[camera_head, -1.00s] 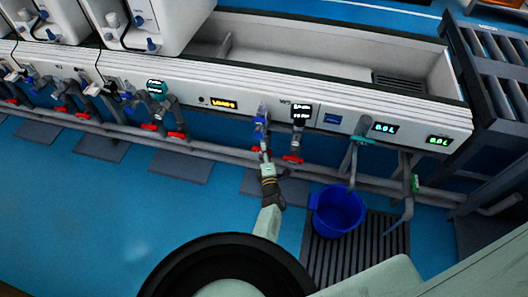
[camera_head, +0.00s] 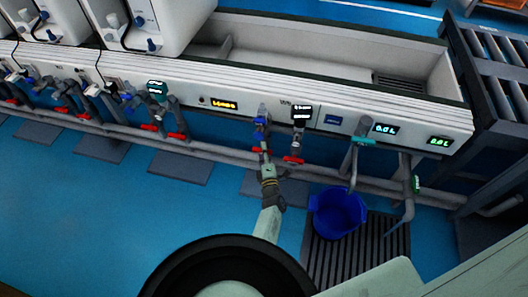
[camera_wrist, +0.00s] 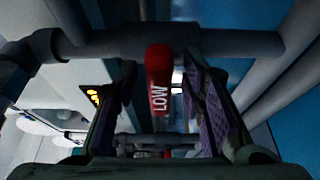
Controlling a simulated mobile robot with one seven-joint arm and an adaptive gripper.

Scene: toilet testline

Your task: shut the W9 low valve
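A red valve handle marked LOW (camera_wrist: 158,82) is in the middle of the wrist view, below a grey pipe. In the head view a small red handle (camera_head: 261,150) shows at the foot of a blue-topped valve (camera_head: 261,128). My gripper (camera_head: 267,168) reaches up to it from below. In the wrist view its two purple-padded fingers stand apart, one on each side of the LOW handle, with visible gaps. I cannot read a W9 label clearly.
Another red-handled valve (camera_head: 293,159) is close on the right. A blue bucket (camera_head: 337,212) stands on a dark floor grate (camera_head: 380,240). A grey pipe (camera_head: 220,152) runs along the bench front. The blue floor at left is mostly clear.

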